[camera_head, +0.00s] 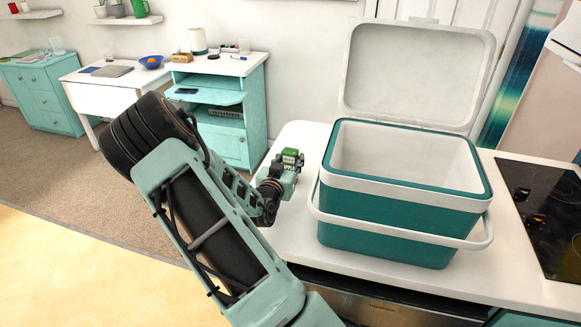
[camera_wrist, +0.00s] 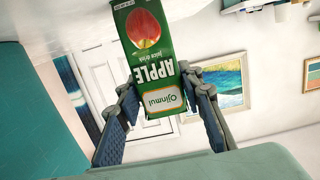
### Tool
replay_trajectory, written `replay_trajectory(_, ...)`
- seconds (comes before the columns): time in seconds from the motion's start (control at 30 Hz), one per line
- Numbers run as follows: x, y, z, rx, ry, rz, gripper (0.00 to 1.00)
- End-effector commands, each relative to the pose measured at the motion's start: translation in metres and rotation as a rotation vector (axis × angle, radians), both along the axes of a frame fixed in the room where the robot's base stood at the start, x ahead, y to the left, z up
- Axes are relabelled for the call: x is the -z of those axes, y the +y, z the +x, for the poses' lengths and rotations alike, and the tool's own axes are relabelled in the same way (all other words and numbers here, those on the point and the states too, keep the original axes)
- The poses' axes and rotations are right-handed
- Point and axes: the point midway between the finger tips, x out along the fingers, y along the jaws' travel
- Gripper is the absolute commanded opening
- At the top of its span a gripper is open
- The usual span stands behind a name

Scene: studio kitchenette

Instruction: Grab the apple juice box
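The apple juice box (camera_head: 291,156) is small and green with a lighter green top. It is at the left part of the white counter, left of the cooler; its base is hidden behind my gripper in the head view. In the wrist view the box (camera_wrist: 152,55) appears upside down, with a red apple picture, "APPLE" lettering and a white label. My gripper (camera_head: 284,178) is at the box. In the wrist view its two fingers (camera_wrist: 160,92) are spread on either side of the box, their tips very near its sides. I cannot tell whether they press on it.
A teal and white cooler (camera_head: 400,212) with its lid (camera_head: 415,75) raised stands right of the box, its handle (camera_head: 400,238) lowered in front. A black cooktop (camera_head: 545,205) is farther right. The white counter (camera_head: 290,232) is bare around the box.

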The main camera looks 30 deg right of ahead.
Motion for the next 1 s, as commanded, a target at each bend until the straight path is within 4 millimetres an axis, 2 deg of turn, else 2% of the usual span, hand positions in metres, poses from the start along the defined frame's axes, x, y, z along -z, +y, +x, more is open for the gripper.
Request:
replay_trajectory(0.03,0.0,0.0,0.0,0.0,0.0,0.0,0.19)
replay_trajectory(0.2,-0.001,0.0,0.0,0.0,-0.002,-0.001,0.04)
replay_trajectory(0.57,-0.006,0.0,0.001,-0.001,-0.004,-0.001,0.04)
replay_trajectory(0.77,-0.025,0.0,0.001,0.0,-0.006,0.0,0.04)
replay_trajectory(1.0,-0.061,0.001,0.001,-0.001,-0.007,0.001,0.04)
